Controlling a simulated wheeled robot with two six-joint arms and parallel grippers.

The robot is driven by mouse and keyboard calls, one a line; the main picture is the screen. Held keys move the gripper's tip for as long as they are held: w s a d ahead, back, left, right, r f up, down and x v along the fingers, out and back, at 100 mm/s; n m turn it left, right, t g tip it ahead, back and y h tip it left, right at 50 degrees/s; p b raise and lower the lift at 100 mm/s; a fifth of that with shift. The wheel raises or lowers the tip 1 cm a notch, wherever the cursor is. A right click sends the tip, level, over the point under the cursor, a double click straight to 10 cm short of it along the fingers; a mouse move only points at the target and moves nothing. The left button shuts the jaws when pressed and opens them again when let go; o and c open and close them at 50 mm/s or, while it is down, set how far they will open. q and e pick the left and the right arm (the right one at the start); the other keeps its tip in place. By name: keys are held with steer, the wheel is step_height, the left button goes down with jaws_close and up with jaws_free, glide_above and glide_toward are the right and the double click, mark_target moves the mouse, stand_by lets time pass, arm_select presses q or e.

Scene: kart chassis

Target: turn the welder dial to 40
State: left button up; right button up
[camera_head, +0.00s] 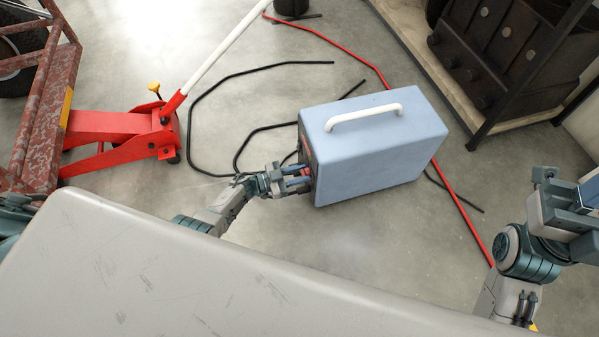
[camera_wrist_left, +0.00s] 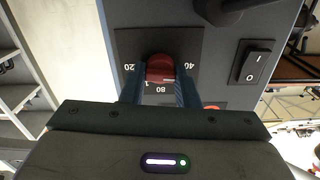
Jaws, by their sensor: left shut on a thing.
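The light blue welder box (camera_head: 375,145) stands on the floor in the head view, with a white handle on top. My left gripper (camera_head: 300,178) is at its left end face. In the left wrist view, the red welder dial (camera_wrist_left: 160,68) sits on a dark plate with 20 at its left, 40 at its right and 80 below it. My left gripper (camera_wrist_left: 160,80) is shut on the dial, one finger on each side. A small white mark shows at the dial's lower left. My right gripper (camera_head: 575,200) is at the right, away from the welder.
A rocker switch (camera_wrist_left: 254,63) is right of the dial. A red button (camera_wrist_left: 211,107) is partly hidden below. A red floor jack (camera_head: 120,135) stands at the left. Black cables and a red cable (camera_head: 345,50) lie on the floor. A dark shelf (camera_head: 500,60) is at upper right.

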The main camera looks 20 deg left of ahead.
arm_select(q)
steer(key=shift+n, duration=0.6)
steer(key=o, duration=1)
steer(key=p+v, duration=0.1)
steer(key=v, duration=0.9)
steer(key=shift+s+a+p, duration=0.25)
steer(key=shift+a+p, duration=0.05)
steer(key=shift+p, duration=0.05)
